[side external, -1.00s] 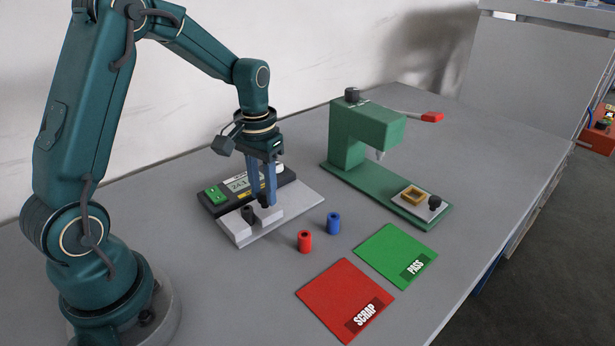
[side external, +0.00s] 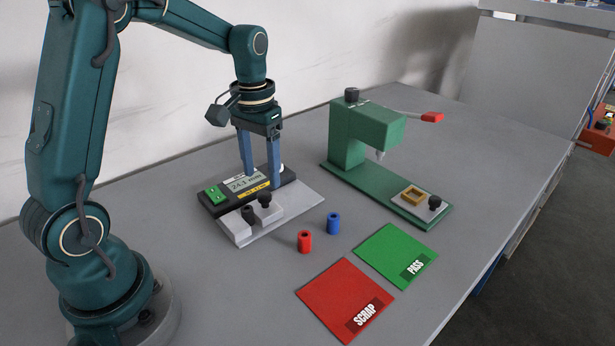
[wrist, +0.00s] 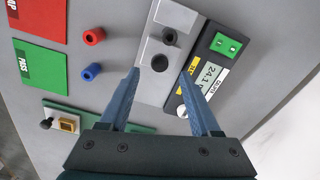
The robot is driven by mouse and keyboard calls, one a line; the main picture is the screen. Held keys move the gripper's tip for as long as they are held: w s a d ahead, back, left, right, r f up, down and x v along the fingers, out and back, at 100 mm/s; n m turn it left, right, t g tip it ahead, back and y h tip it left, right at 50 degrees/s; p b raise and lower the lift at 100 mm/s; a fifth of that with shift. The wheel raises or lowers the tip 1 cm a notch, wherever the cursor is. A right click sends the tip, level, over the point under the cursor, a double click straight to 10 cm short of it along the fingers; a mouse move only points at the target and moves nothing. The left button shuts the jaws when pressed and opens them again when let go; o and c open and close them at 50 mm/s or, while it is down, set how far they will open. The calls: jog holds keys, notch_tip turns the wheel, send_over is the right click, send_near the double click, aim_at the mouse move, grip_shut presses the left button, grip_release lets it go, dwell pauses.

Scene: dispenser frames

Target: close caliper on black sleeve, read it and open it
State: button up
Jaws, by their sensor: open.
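The caliper (side external: 290,215) is a grey plate with two light jaw blocks and a display (side external: 245,184) that reads 24.1 mm; its number also shows in the wrist view (wrist: 209,75). The black sleeve (side external: 248,215) stands upright between the jaw blocks, which look close against it. A black knob (side external: 265,200) tops the sliding jaw (side external: 270,213); in the wrist view the knob (wrist: 160,63) lies just beyond my fingertips, with the sleeve (wrist: 169,36) past it. My gripper (side external: 262,182) is open and empty, raised above the knob and apart from it.
A red sleeve (side external: 305,242) and a blue sleeve (side external: 334,223) stand in front of the caliper. The red SCRAP mat (side external: 335,290) and green PASS mat (side external: 390,245) lie empty. A green press (side external: 365,130) stands at the right, its lever sticking out.

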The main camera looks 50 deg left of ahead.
aim_at(263, 194)
jog(key=shift+r, duration=0.25)
jog(key=shift+f, duration=2.9)
jog(key=shift+c, duration=0.3)
grip_shut()
